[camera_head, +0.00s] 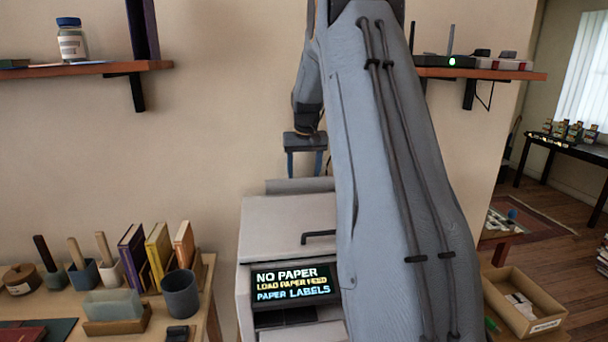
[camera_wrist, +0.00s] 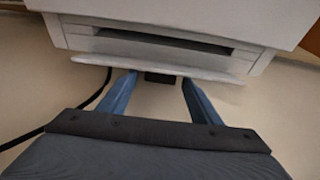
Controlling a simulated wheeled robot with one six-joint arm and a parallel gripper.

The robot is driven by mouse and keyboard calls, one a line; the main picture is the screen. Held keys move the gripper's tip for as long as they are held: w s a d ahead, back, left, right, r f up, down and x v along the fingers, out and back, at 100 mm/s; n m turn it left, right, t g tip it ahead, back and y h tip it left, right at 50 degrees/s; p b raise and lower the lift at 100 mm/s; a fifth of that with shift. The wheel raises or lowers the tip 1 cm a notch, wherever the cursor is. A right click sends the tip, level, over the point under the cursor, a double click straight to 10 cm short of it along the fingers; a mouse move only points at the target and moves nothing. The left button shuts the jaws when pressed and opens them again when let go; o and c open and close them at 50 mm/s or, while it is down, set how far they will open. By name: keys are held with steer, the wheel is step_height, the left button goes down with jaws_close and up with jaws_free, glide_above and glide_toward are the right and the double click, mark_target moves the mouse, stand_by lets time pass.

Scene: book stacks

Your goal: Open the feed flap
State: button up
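The printer (camera_head: 285,215) is a pale grey box with a dark handle on top and a lit screen (camera_head: 292,284) reading "NO PAPER". Its feed flap (camera_head: 300,186) is a grey strip along the back top edge. In the wrist view the flap (camera_wrist: 150,66) is a pale bar beside a dark slot (camera_wrist: 165,41). My gripper (camera_head: 304,176) points down just above and behind the flap, its two blue fingers apart and empty. In the wrist view my gripper (camera_wrist: 159,77) has its tips at the flap's outer edge. I cannot tell if they touch it.
My arm hides the printer's right side. A wooden table (camera_head: 200,315) at left holds books, pots and a dark cup (camera_head: 181,294). Wall shelves (camera_head: 85,69) hang on both sides. A cardboard box (camera_head: 525,303) is at right. A black cable (camera_wrist: 75,112) runs behind the printer.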

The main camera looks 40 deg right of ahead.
steer(key=shift+r, duration=0.1)
steer(key=shift+b+v, duration=0.9)
steer(key=shift+v, duration=2.9)
steer(key=shift+s, duration=0.15)
